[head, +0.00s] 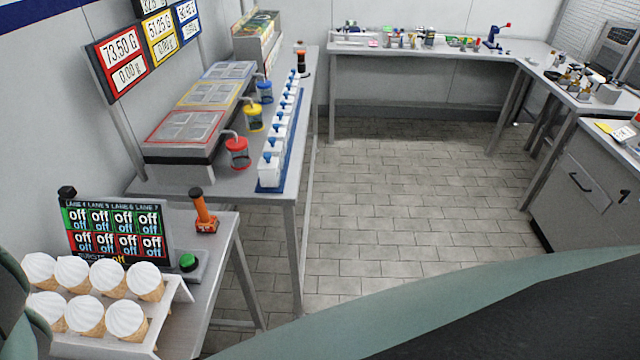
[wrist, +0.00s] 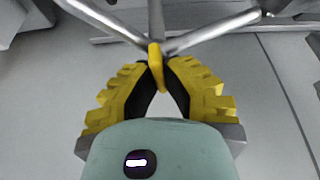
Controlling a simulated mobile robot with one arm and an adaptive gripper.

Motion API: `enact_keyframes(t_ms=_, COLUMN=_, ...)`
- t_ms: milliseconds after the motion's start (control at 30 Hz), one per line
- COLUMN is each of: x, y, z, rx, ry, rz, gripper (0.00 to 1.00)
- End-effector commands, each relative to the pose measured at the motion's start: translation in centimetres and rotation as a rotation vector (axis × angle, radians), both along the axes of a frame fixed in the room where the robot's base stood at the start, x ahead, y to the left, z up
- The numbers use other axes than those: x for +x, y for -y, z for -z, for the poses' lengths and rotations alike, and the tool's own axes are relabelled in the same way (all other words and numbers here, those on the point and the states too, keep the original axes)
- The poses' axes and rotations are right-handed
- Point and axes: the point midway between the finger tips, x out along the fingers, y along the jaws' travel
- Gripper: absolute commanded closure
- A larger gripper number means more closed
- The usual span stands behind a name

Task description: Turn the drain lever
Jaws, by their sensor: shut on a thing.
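In the wrist view, a small yellow lever (wrist: 155,57) stands upright between the fingertips of my gripper (wrist: 161,70). The yellow ridged fingers are shut on it, one on each side. Metal pipes meet just behind the lever and spread up and outward. The head view does not show the gripper or this lever.
Metal pipes (wrist: 215,30) run close to the fingertips. In the head view, a rack of cones (head: 180,290) and an orange tool (head: 204,212) are at lower left. A bench with several white containers (head: 277,150) stands behind. The tiled floor (head: 400,190) is clear.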

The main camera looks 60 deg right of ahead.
Motion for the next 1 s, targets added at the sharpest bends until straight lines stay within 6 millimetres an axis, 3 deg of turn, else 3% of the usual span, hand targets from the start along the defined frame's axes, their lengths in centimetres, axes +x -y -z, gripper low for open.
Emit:
enact_keyframes(t_ms=467, x=-0.04, y=0.04, z=0.11, rx=-0.003, ry=0.000, rz=0.014, gripper=1.00)
enact_keyframes(t_ms=500, x=-0.04, y=0.04, z=0.11, rx=-0.002, ry=-0.001, rz=0.013, gripper=0.88)
enact_keyframes(t_ms=767, x=-0.02, y=0.00, z=0.05, rx=-0.001, ry=-0.001, rz=0.013, gripper=0.61)
enact_keyframes(t_ms=1000, x=-0.02, y=-0.01, z=-0.01, rx=0.000, ry=0.000, rz=0.013, gripper=0.61)
